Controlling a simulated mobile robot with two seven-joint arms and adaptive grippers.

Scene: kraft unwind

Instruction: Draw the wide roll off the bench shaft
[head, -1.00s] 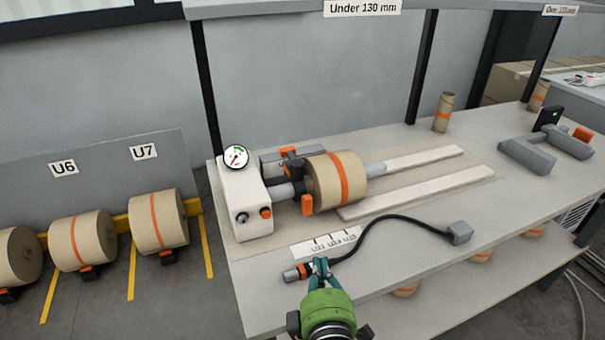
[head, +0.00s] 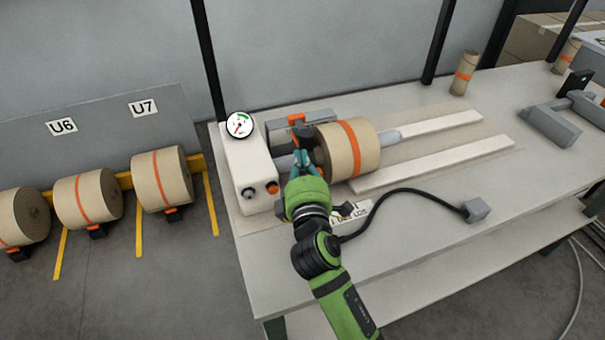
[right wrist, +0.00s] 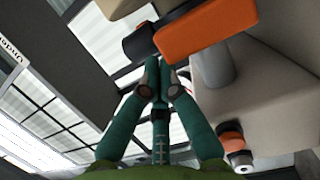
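The wide tan roll (head: 350,148) with an orange band sits on the grey bench shaft (head: 390,137), close to the white housing (head: 243,165). A dark collar with an orange part (head: 296,119) is on the shaft, between the housing and the roll. My right gripper (head: 303,160) is at this collar, left of the roll. In the right wrist view its fingers (right wrist: 161,78) are drawn together just below a dark cylinder (right wrist: 138,44) and an orange block (right wrist: 205,28), with nothing seen between them; contact is unclear. My left gripper is out of view.
A black cable runs from behind my right arm to a grey block (head: 476,210) on the bench. Two pale strips (head: 430,163) lie right of the roll. A narrow roll (head: 464,73) stands at the back. Banded rolls (head: 162,180) line the floor at left.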

